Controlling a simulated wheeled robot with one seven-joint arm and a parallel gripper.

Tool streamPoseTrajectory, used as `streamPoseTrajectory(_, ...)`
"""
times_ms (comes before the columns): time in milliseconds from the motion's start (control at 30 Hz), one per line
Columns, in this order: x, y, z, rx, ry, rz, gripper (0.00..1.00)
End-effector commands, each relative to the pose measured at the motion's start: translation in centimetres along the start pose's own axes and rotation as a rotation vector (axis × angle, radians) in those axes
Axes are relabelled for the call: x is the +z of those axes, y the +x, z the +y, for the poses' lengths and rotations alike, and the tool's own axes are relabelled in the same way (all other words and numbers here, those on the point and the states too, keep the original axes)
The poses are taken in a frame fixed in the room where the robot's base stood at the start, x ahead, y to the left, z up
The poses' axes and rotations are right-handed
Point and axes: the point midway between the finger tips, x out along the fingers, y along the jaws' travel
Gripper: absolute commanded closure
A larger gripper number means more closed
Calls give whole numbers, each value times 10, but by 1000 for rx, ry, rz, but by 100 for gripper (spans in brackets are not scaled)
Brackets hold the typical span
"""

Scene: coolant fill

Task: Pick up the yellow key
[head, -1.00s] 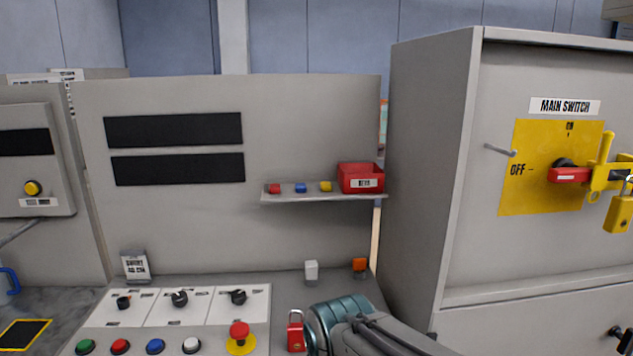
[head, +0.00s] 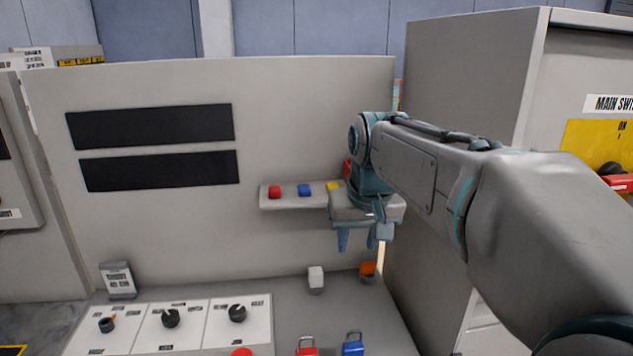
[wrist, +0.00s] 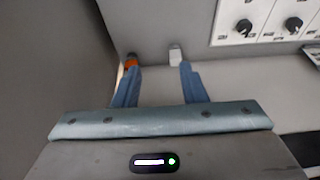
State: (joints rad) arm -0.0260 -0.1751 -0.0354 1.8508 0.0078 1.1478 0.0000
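The yellow key (head: 334,187) shows as a small yellow block on the narrow grey shelf (head: 290,205), partly hidden behind my arm. A red key (head: 275,192) and a blue key (head: 305,190) lie to its left. My gripper (head: 358,243) hangs in front of the shelf's right end, with its fingers pointing down and their tips below the shelf. The fingers are apart and empty; the wrist view also shows the open gripper (wrist: 160,70). The yellow key is not visible in the wrist view.
The red bin on the shelf is mostly hidden by my arm. Below stand a white block (head: 316,279), an orange block (head: 367,271), a red padlock (head: 307,347) and a blue padlock (head: 353,345). A tall grey cabinet (head: 450,90) rises to the right.

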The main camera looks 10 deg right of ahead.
Motion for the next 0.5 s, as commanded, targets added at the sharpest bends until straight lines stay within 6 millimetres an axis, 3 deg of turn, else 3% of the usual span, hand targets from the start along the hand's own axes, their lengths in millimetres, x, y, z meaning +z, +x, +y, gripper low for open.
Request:
streamPoseTrajectory(33,-25,-15,0,0,0,9,62)
streamPoseTrajectory(200,-91,-52,-1,2,-3,35,62)
streamPoseTrajectory(333,-130,-72,-3,4,-8,51,62)
streamPoseTrajectory(500,-159,-89,-5,8,-13,67,62)
